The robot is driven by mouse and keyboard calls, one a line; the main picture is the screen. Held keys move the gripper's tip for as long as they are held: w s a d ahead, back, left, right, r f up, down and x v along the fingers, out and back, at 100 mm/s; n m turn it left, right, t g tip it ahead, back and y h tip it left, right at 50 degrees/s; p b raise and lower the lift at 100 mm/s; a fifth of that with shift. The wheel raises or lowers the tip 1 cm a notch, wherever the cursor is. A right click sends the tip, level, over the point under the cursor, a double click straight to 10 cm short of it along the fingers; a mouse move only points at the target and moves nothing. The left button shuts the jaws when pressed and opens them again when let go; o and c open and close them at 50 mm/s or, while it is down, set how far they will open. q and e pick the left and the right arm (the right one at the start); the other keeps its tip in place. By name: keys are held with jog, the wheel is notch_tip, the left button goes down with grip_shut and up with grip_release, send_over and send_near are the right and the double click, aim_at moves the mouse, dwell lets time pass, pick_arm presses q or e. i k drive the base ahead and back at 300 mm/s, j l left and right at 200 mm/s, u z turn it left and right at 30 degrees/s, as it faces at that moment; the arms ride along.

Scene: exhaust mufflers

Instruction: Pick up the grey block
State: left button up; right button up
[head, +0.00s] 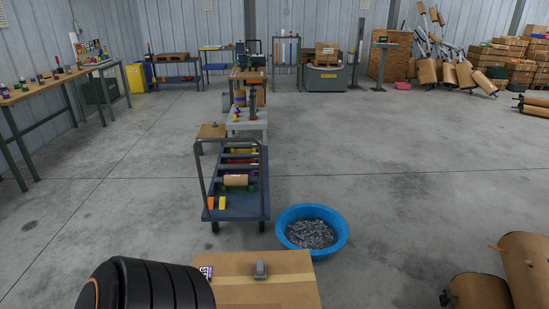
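A small grey block (260,270) sits on top of a cardboard box (285,288) at the bottom centre of the head view. It rests on the light strip that runs across the box top, near the far edge. Neither of my grippers shows in this view.
A small purple-and-white item (206,271) lies at the box's left corner. A black ribbed round thing (150,287) is close by on the left. A blue tub (333,223) of metal bits and a blue cart (237,207) stand beyond. Brown cylinders (525,262) lie lower right.

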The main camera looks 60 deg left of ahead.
aim_at(260, 266)
jog(key=i+u, duration=0.25)
jog(key=i, duration=0.15)
jog(key=i+l+u, duration=0.35)
jog(key=i+u, duration=0.15)
jog(key=i, duration=0.25)
jog(key=i+u, duration=0.25)
jog(key=u, duration=0.15)
jog(key=i+l+u, duration=0.1)
jog(key=i+u, duration=0.15)
jog(key=u, duration=0.2)
jog(key=i+l+u, duration=0.15)
jog(key=u, duration=0.25)
jog(key=i+l+u, duration=0.1)
jog(key=u, duration=0.35)
jog(key=i+l+u, duration=0.25)
jog(key=u, duration=0.25)
jog(key=i+l+u, duration=0.15)
jog(key=u, duration=0.3)
jog(key=l+u, duration=0.35)
jog(key=u, duration=0.15)
jog(key=l+u, duration=0.45)
jog(key=i+j, duration=0.1)
